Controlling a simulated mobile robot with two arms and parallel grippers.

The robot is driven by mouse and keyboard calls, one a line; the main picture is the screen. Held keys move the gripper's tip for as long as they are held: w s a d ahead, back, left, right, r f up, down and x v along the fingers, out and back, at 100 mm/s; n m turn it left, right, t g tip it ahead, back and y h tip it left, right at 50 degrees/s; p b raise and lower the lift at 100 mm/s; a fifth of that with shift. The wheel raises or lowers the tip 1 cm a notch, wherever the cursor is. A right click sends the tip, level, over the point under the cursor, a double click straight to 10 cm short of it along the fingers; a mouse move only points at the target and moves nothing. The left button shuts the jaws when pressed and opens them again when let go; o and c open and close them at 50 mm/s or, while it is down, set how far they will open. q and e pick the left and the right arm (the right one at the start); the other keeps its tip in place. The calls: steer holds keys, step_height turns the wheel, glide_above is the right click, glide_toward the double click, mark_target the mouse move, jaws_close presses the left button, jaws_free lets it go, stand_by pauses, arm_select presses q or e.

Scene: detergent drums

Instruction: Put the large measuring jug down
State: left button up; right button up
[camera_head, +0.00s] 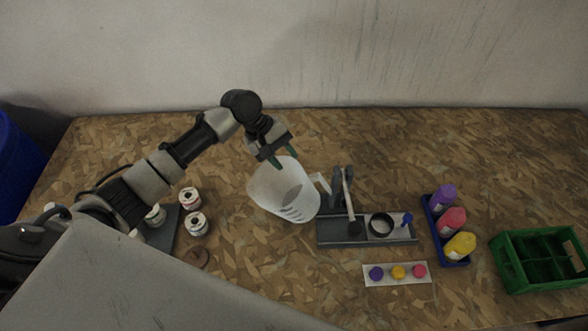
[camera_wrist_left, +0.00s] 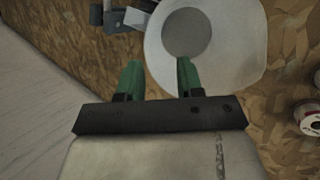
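The large measuring jug (camera_head: 268,192) is a translucent white jug with dark scale marks, on the table left of the grey rack, its handle towards the right. In the left wrist view the jug (camera_wrist_left: 245,45) shows from above with a grey disc inside. My left gripper (camera_head: 281,156) is at the jug's far rim. In the left wrist view its green fingers (camera_wrist_left: 159,78) stand well apart, one over the jug's opening and one outside the rim. Whether either finger touches the jug is hard to tell. My right gripper is not in view.
A grey rack (camera_head: 340,242) with tools and a black ring stands close right of the jug. A white strip (camera_head: 397,283) carries coloured knobs. A blue tray (camera_head: 432,222) holds bottles. A green crate (camera_head: 510,270) is far right. Small tins (camera_head: 197,225) stand left. The back table is clear.

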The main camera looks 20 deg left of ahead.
arm_select(q)
steer(key=shift+b+v, duration=0.35)
steer(key=shift+v, duration=2.45)
